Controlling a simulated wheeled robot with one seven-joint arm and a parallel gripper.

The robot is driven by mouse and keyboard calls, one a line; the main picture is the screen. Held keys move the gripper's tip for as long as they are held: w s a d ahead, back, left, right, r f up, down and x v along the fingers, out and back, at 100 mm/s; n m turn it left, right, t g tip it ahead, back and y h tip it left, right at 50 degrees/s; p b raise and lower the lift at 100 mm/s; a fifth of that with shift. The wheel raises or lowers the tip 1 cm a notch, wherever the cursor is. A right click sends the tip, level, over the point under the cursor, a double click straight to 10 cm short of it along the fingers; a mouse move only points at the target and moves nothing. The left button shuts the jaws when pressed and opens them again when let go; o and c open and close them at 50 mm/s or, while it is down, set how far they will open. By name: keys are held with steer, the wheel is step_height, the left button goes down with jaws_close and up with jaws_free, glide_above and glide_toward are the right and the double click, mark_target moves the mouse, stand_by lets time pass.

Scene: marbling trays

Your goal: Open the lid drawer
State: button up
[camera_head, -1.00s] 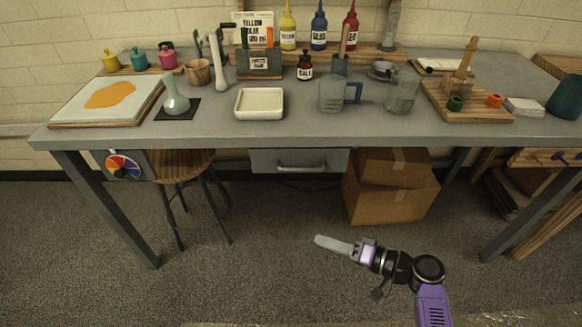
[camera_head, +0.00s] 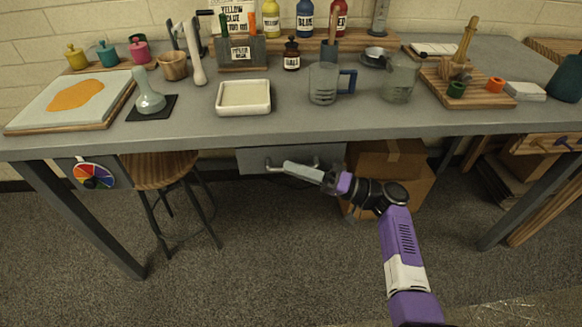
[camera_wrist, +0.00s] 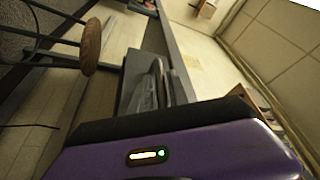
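The grey drawer (camera_head: 255,160) hangs under the middle of the table's front edge and looks shut. Its silver bar handle (camera_head: 273,167) shows at its left part; the rest is hidden behind my gripper. My gripper (camera_head: 290,167) reaches in from the right, its long pale finger overlapping the drawer front near the handle. Contact with the handle cannot be judged. In the wrist view the grey drawer (camera_wrist: 131,72) is close ahead, with the gripper's fingers (camera_wrist: 155,85) in front of it. The gap between the fingers is not clear.
The grey table (camera_head: 190,122) carries bottles, a white tray (camera_head: 243,98), jugs and wooden racks. A wooden stool (camera_head: 160,168) stands left of the drawer. Cardboard boxes (camera_head: 392,165) sit under the table to the right, behind my arm. The floor in front is free.

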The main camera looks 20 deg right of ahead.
steer(key=shift+w+a, duration=0.25)
steer(key=shift+a, duration=0.15)
steer(key=shift+c, duration=0.4)
jaws_close()
stand_by(0.8)
